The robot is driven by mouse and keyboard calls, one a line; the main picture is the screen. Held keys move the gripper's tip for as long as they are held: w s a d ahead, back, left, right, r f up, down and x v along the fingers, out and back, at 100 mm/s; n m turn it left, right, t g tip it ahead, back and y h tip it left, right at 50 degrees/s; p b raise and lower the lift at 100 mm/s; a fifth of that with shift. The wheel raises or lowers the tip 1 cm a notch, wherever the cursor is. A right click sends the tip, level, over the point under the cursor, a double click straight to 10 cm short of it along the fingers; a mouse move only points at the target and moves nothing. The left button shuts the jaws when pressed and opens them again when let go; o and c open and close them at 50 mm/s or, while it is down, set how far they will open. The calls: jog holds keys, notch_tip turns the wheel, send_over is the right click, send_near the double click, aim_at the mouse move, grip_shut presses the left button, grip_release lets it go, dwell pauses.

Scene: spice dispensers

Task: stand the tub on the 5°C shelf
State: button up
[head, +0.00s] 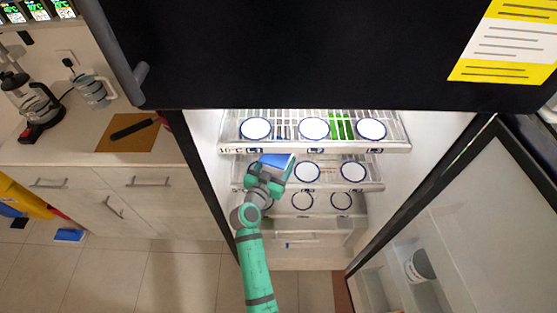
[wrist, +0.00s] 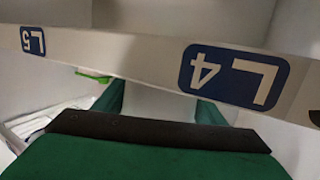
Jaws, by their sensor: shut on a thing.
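My gripper (head: 273,172) reaches into the open fridge and is at the left end of the middle shelf (head: 333,187). It is shut on a tub, a pale thing (wrist: 165,102) between the green fingers in the wrist view. A blue-and-white surface (head: 277,160) at the gripper in the head view looks like part of it. The arm hides its lower part. In the wrist view, a shelf edge with upside-down blue labels L4 (wrist: 233,76) and L5 (wrist: 33,41) crosses beyond the fingers. I cannot read a 5°C label.
The top shelf (head: 300,150), whose left label seems to read 10°C, holds three round white blue-rimmed items and a green item (head: 341,127). Similar round items (head: 307,172) occupy the middle and lower shelves. The open fridge door (head: 440,190) is at right; a counter (head: 80,150) is at left.

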jog(key=o, duration=1.3)
jog(key=shift+f, duration=0.1)
jog(key=shift+s, duration=0.1)
jog(key=v, duration=1.2)
